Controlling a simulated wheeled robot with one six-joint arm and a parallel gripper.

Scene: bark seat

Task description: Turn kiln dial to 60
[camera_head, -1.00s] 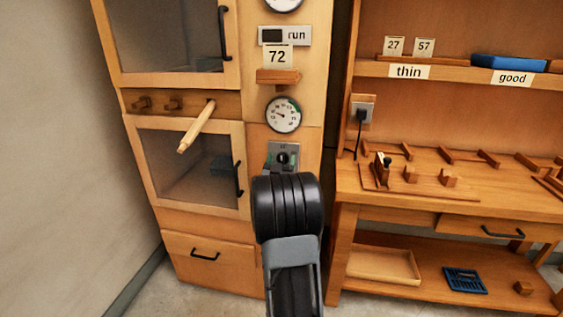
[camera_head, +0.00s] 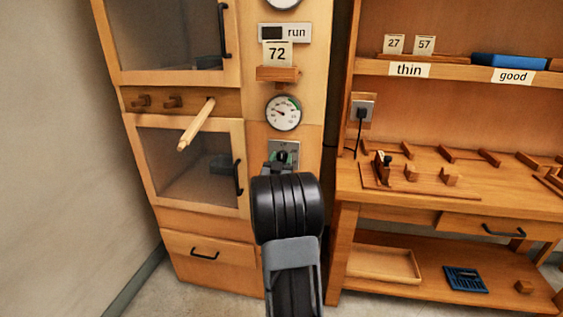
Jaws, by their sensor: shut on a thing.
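The kiln dial (camera_head: 282,156) is on a grey plate on the kiln's narrow front panel, below a round white gauge (camera_head: 283,113). A dark pointer and a green mark show on the dial, but its numbers are too small to read. My gripper (camera_head: 279,165) is at the dial, shut on its knob. My black wrist hides most of the gripper and the lower part of the plate. The gauge needle points to the left.
A pale wooden rod (camera_head: 196,126) sticks out at the left. A workbench (camera_head: 470,190) with wooden blocks stands at the right. Kiln doors (camera_head: 190,165) with black handles are shut.

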